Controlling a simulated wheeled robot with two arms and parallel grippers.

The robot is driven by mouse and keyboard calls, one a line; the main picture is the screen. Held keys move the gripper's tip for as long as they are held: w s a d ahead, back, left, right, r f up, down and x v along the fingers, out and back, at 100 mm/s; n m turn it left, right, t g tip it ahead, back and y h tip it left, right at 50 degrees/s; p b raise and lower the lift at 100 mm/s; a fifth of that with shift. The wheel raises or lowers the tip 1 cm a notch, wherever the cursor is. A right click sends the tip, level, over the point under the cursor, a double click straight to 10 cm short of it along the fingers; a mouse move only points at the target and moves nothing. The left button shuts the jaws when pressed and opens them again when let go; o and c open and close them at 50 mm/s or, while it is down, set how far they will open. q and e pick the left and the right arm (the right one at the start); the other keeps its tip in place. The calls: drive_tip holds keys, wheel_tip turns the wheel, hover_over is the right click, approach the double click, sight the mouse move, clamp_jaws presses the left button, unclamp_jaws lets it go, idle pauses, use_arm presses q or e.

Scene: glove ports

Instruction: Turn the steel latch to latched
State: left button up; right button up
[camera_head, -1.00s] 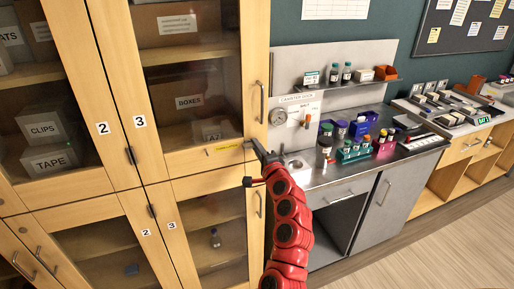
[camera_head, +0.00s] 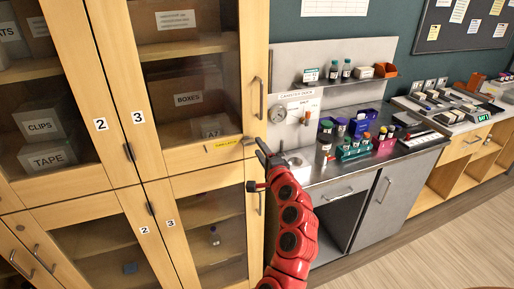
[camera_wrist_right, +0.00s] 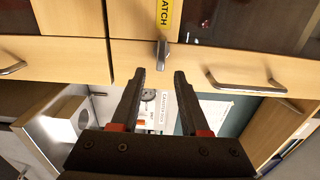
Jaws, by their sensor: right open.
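The steel latch (camera_wrist_right: 163,55) is a small grey lever on the wooden cabinet front, just below a yellow label reading LATCH (camera_wrist_right: 168,12) in the right wrist view. In the head view the latch (camera_head: 248,141) is small, at the right end of the yellow label, and its exact angle is hard to tell. My right gripper (camera_wrist_right: 159,73) is open and empty. Its two fingertips point at the cabinet, with the latch between and just beyond them, apart from them. In the head view the right gripper (camera_head: 263,152) is just right of the latch. My left gripper is not in view.
A vertical door handle (camera_head: 258,98) stands above the latch, and a bar handle (camera_wrist_right: 245,88) shows beside the fingers. The steel bench (camera_head: 310,177) with a dial (camera_head: 277,114) and several vials (camera_head: 356,142) is close on the right.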

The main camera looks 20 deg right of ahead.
drive_tip(key=s+p, duration=0.4)
drive_tip(key=s, duration=1)
drive_tip(key=shift+d, duration=0.2)
drive_tip(key=shift+f, duration=0.1)
